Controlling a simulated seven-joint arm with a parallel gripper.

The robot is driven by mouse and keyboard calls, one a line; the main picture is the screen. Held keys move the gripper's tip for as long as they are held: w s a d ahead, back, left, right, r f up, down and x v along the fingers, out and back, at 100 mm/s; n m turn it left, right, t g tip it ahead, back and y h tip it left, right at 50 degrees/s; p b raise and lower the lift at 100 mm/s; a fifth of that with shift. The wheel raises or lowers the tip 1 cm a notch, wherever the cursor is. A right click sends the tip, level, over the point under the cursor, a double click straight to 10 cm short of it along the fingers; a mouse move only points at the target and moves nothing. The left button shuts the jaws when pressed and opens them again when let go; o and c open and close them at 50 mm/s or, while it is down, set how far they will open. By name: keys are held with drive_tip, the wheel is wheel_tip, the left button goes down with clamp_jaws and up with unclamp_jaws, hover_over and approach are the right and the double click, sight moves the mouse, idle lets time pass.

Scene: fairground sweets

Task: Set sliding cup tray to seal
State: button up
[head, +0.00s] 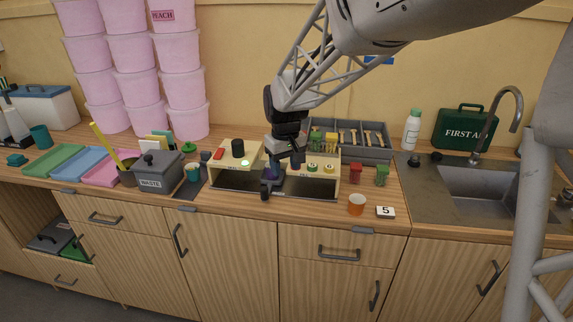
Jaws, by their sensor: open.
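The cup-sealing station is a low cream-coloured unit (327,186) with a dark sliding bed (305,187) on the counter. A dark blue-purple cup-like part (270,173) sits near the middle of the bed, with a small black knob (264,194) at the front edge. My gripper (284,164) is open and points down over the middle of the unit, close above the blue-purple part. I cannot tell whether it touches. My gripper and wrist hide the middle of the unit, and the tray's exact position is unclear.
Red (356,174) and green (382,175) containers stand beside the unit. A grey waste bin (158,172) is left, a divided rack (350,137) behind, and a sink (480,190) far right.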

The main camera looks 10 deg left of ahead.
drive_tip(key=n, duration=0.1)
hover_over(264, 188)
wheel_tip(264, 188, down, 4)
drive_tip(key=shift+r, duration=0.15)
drive_tip(key=shift+f, duration=3.9)
clamp_jaws()
